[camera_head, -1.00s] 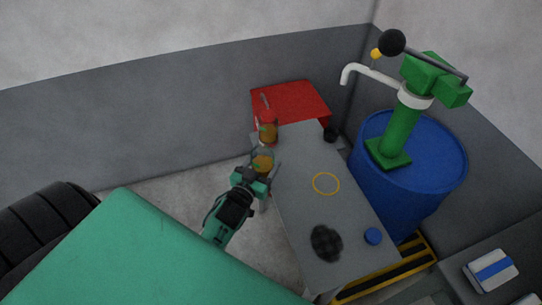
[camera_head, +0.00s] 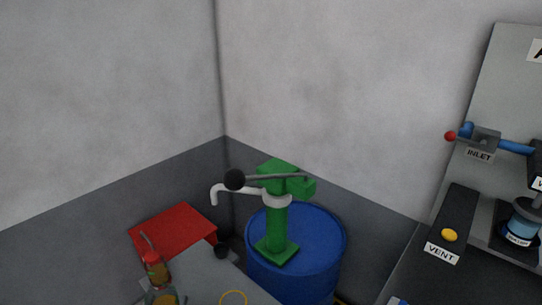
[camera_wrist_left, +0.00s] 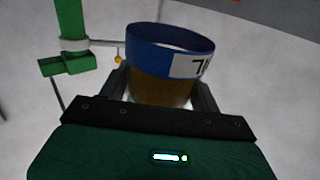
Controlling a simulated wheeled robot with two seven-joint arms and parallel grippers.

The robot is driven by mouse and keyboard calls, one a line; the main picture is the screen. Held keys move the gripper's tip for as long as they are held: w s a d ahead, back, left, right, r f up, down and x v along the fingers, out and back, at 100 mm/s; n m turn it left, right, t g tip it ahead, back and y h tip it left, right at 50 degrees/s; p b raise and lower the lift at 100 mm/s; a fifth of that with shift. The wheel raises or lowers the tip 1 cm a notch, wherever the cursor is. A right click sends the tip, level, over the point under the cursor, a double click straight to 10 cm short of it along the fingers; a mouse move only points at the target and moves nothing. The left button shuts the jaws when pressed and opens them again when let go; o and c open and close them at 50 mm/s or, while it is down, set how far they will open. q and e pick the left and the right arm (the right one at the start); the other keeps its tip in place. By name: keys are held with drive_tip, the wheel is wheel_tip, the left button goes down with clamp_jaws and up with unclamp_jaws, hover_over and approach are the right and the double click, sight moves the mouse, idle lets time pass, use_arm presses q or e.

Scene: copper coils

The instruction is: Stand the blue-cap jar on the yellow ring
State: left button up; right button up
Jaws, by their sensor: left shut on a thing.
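In the left wrist view, a jar with a wide blue band and amber-brown contents (camera_wrist_left: 160,90) sits between the fingers of my left gripper (camera_wrist_left: 160,100). The band has a white label, partly cut off by its curve. The held jar is apart from the ring. My right gripper is not seen.
A blue drum (camera_head: 320,245) with a green pump (camera_head: 276,225) stands to the right. A panel with a VENT button (camera_head: 449,235) is far right.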

sight(169, 291)
use_arm(q)
drive_tip(key=d+r+p, duration=0.1)
drive_tip(key=r, duration=0.2)
drive_tip(key=s+d+r+p, duration=0.1)
drive_tip(key=r, duration=0.2)
drive_tip(key=s+d+r+p, duration=0.1)
drive_tip(key=r+p, duration=0.1)
drive_tip(key=r, duration=0.1)
drive_tip(key=shift+d+r, duration=0.25)
drive_tip(key=shift+s+d+r, duration=0.15)
drive_tip(key=shift+d+r, duration=0.05)
drive_tip(key=shift+r, duration=0.15)
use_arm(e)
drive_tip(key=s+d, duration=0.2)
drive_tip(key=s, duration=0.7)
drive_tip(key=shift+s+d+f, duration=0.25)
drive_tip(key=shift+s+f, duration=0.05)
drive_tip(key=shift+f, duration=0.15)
